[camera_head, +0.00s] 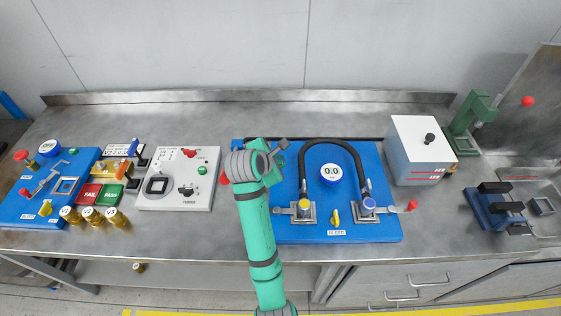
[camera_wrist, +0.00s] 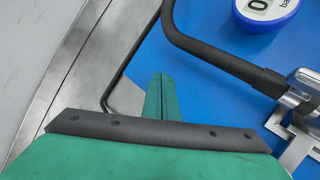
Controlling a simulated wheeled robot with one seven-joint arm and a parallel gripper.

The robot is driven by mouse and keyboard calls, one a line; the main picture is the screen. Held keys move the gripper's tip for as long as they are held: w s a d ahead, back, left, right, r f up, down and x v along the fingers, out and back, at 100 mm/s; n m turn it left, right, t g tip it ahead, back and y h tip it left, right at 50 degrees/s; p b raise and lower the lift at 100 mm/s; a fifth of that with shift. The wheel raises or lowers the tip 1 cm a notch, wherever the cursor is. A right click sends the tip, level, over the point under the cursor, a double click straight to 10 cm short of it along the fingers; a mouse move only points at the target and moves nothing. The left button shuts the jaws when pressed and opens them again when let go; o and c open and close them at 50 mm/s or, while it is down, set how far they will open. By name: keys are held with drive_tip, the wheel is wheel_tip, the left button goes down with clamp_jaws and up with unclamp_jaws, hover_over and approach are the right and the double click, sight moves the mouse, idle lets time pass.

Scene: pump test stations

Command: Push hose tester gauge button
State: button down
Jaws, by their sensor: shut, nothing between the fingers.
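The hose tester is a blue board (camera_head: 350,232) in the middle of the bench. A black hose (camera_head: 318,143) arches over it between two metal fittings. Its round blue-rimmed gauge (camera_head: 331,172) reads 0.0 and stands under the arch. In the wrist view the gauge (camera_wrist: 268,8) is cut off at the top right, and the black hose (camera_wrist: 215,58) passes between it and my gripper (camera_wrist: 160,80). My gripper is shut and empty, above the board's back left part, left of the hose and apart from the gauge. The gauge's button cannot be made out.
A white box (camera_head: 418,150) stands right of the board, with a green press (camera_head: 470,115) behind it. A white panel (camera_head: 180,180) and a second blue board (camera_head: 45,200) with an OFF gauge (camera_head: 49,148) are left. A yellow knob (camera_head: 335,217) sits between the fittings.

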idle(0.4)
drive_tip(key=shift+r, duration=3.4)
